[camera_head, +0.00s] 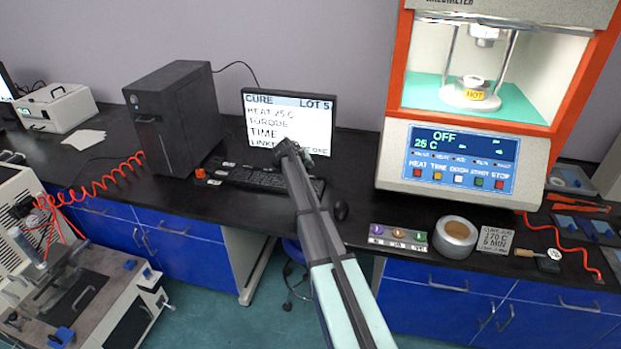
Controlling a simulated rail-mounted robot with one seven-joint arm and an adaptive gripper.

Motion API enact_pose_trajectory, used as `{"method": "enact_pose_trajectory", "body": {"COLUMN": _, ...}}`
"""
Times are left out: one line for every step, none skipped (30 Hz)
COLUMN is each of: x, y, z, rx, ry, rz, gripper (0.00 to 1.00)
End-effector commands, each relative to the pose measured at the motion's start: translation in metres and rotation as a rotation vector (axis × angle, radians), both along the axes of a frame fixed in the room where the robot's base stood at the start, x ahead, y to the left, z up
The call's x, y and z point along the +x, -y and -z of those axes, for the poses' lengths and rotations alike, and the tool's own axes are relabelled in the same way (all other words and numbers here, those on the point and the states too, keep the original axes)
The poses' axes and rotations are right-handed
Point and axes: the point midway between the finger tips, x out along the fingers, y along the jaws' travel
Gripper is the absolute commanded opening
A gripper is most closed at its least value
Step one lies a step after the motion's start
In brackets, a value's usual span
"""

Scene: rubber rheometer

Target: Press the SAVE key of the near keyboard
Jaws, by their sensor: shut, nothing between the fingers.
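A black keyboard (258,180) lies on the dark bench in front of a monitor (290,122) reading "CURE LOT 5". A few larger light-labelled keys (228,165) show along its left end, but I cannot read which one is SAVE. My arm reaches up from the bottom of the picture. My gripper (287,148) is shut and empty, over the right part of the keyboard, in front of the monitor's lower edge. It hides part of the keyboard and screen. I cannot tell whether it touches the keys.
A black computer tower (175,110) stands left of the keyboard, with a red knob (200,174) near its foot. A mouse (341,210) lies to the right. The orange rheometer (448,160) stands further right, with a round tin (455,238) in front.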

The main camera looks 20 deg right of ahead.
Motion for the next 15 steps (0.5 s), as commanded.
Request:
{"method": "enact_pose_trajectory", "body": {"x": 0.0, "y": 0.0, "z": 0.011, "rx": 0.0, "ry": -0.001, "rz": 0.001, "gripper": 0.0}}
{"method": "enact_pose_trajectory", "body": {"x": 0.0, "y": 0.0, "z": 0.015, "rx": 0.0, "ry": -0.001, "rz": 0.001, "gripper": 0.0}}
{"method": "enact_pose_trajectory", "body": {"x": 0.0, "y": 0.0, "z": 0.019, "rx": 0.0, "ry": -0.001, "rz": 0.001, "gripper": 0.0}}
{"method": "enact_pose_trajectory", "body": {"x": 0.0, "y": 0.0, "z": 0.021, "rx": 0.0, "ry": -0.001, "rz": 0.001, "gripper": 0.0}}
{"method": "enact_pose_trajectory", "body": {"x": 0.0, "y": 0.0, "z": 0.023, "rx": 0.0, "ry": -0.001, "rz": 0.001, "gripper": 0.0}}
{"method": "enact_pose_trajectory", "body": {"x": 0.0, "y": 0.0, "z": 0.025, "rx": 0.001, "ry": 0.0, "rz": 0.001, "gripper": 0.0}}
{"method": "enact_pose_trajectory", "body": {"x": 0.0, "y": 0.0, "z": 0.027, "rx": 0.001, "ry": 0.0, "rz": 0.001, "gripper": 0.0}}
{"method": "enact_pose_trajectory", "body": {"x": 0.0, "y": 0.0, "z": 0.028, "rx": 0.001, "ry": 0.0, "rz": 0.001, "gripper": 0.0}}
{"method": "enact_pose_trajectory", "body": {"x": 0.0, "y": 0.0, "z": 0.029, "rx": 0.001, "ry": 0.0, "rz": 0.001, "gripper": 0.0}}
{"method": "enact_pose_trajectory", "body": {"x": 0.0, "y": 0.0, "z": 0.029, "rx": 0.0, "ry": 0.001, "rz": 0.001, "gripper": 0.0}}
{"method": "enact_pose_trajectory", "body": {"x": 0.0, "y": 0.0, "z": 0.029, "rx": 0.0, "ry": 0.001, "rz": 0.001, "gripper": 0.0}}
{"method": "enact_pose_trajectory", "body": {"x": 0.0, "y": 0.0, "z": 0.029, "rx": 0.0, "ry": 0.0, "rz": 0.0, "gripper": 0.0}}
{"method": "enact_pose_trajectory", "body": {"x": 0.0, "y": 0.0, "z": 0.029, "rx": 0.0, "ry": 0.0, "rz": 0.0, "gripper": 0.0}}
{"method": "enact_pose_trajectory", "body": {"x": 0.0, "y": 0.0, "z": 0.029, "rx": 0.0, "ry": 0.0, "rz": 0.0, "gripper": 0.0}}
{"method": "enact_pose_trajectory", "body": {"x": 0.0, "y": 0.0, "z": 0.029, "rx": 0.0, "ry": 0.0, "rz": 0.0, "gripper": 0.0}}
